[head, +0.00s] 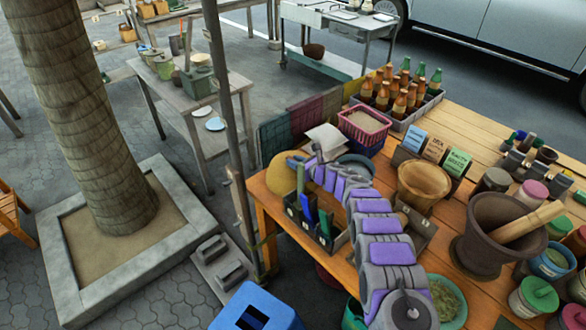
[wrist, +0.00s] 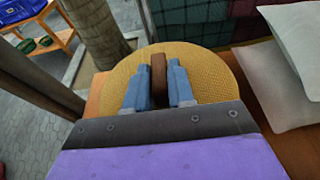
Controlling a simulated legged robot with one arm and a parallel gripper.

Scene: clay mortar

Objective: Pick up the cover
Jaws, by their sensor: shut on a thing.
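The cover is a round, yellow woven disc (head: 279,176) at the left corner of the wooden table in the head view. It also shows in the wrist view (wrist: 208,72), with an upright brown handle (wrist: 158,70) at its middle. My gripper (wrist: 157,76) has its two blue-grey fingers on either side of the handle and is shut on it. In the head view my gripper (head: 299,160) is over the cover, and my purple and grey arm hides part of it. I cannot tell whether the cover touches the table.
White cushion-like packets (wrist: 285,85) lie close right of the cover. A dark caddy (head: 318,232) stands in front of it, and a pink basket (head: 364,127) behind. A thin post (head: 228,110) rises left of the table. Bowls, bottles and a mortar (head: 487,240) crowd the tabletop.

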